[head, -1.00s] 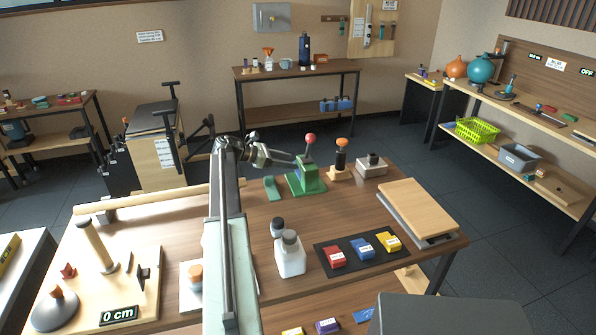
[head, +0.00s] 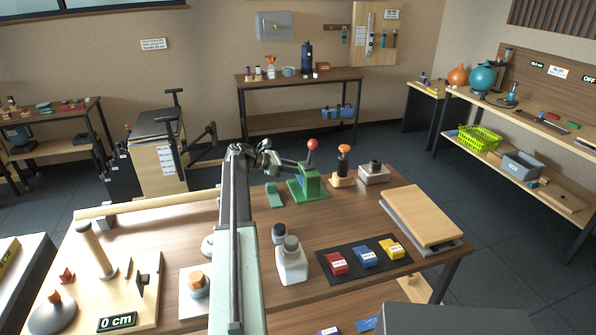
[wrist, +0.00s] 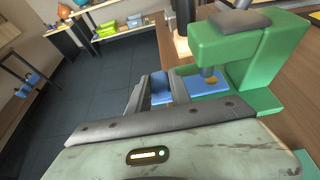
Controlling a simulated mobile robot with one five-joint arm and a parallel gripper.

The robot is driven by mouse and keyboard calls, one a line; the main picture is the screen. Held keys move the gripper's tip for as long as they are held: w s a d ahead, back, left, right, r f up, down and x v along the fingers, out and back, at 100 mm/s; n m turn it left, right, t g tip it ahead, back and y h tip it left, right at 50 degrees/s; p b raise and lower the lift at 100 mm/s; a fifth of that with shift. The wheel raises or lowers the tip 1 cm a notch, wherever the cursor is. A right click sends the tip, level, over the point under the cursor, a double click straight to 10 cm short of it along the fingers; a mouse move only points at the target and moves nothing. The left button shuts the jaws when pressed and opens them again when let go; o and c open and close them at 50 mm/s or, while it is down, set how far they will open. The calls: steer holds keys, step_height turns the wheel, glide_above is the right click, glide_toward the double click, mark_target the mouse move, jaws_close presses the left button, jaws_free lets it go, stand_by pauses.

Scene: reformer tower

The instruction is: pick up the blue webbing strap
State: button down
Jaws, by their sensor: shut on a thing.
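The blue webbing strap (wrist: 160,86) is between my gripper's (wrist: 158,90) two dark fingers in the wrist view, and the fingers are shut on it. A flat blue piece (wrist: 208,87) with a brassy spot lies under the punch of the green press (wrist: 262,50), just right of the fingers. It looks like the same strap, but a finger hides the join. In the head view my gripper (head: 292,163) is at the green press (head: 310,184) with the red ball lever.
A green block (head: 274,195) is left of the press. An orange-topped tool (head: 343,166) and a grey box (head: 374,173) stand to its right. A white bottle (head: 291,262) and a black mat (head: 343,273) with coloured blocks are nearer. Open floor shows beyond the table.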

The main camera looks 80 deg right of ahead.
steer(key=w+a, duration=0.3)
steer(key=w, duration=0.5)
step_height(320, 180, up, 15)
steer(key=p, duration=1.4)
steer(key=shift+s+a, duration=0.2)
steer(key=shift+s, duration=0.15)
steer(key=shift+w+f, duration=0.1)
steer(key=shift+f, duration=0.05)
